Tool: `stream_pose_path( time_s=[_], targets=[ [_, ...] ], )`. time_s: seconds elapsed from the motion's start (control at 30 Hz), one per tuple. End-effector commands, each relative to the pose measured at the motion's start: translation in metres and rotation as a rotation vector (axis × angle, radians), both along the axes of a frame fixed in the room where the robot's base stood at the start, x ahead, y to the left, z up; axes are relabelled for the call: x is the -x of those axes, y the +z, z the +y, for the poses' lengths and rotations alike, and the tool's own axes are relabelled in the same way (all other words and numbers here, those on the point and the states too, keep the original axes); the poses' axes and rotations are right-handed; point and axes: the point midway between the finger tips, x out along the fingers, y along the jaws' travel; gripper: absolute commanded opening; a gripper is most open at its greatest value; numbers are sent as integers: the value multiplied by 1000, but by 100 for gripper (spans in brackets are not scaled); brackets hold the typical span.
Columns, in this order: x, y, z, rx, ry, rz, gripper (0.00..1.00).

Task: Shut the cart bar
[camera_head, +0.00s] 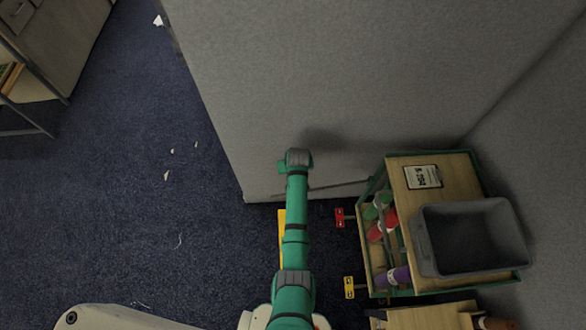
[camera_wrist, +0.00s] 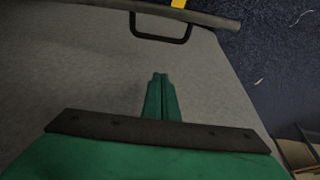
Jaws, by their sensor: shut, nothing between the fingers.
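The cart (camera_head: 412,190) has a green frame and wooden shelves and stands at the lower right in the head view. Its left side shows several bottles on a lower shelf. I cannot tell for sure which part is the bar. My arm reaches up left of the cart, apart from it, its end before the grey partition. My gripper (camera_wrist: 160,76) is shut and empty in the wrist view, with the partition behind it. Its fingertips are not clear in the head view.
A grey bin (camera_head: 425,250) stands on the cart top beside a printed sign (camera_head: 422,176). The grey partition (camera_head: 300,80) stands behind. A black loop (camera_wrist: 160,38) shows near its edge in the wrist view. Blue carpet (camera_head: 120,190) at left is mostly free, with small white scraps.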

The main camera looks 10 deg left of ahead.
Motion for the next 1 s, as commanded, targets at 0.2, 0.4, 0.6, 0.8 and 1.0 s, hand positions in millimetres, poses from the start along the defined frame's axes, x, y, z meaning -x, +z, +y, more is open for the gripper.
stream_pose_path(
  time_s=[0.2,0.4,0.6,0.8,1.0],
  targets=[
    [-9,-25,4,0,1,0,0],
    [-12,-42,8,0,4,0,0],
    [8,-45,5,-1,10,0,0],
    [20,-48,-5,-1,4,-1,0],
    [23,-48,-9,0,1,-1,0]
  ],
)
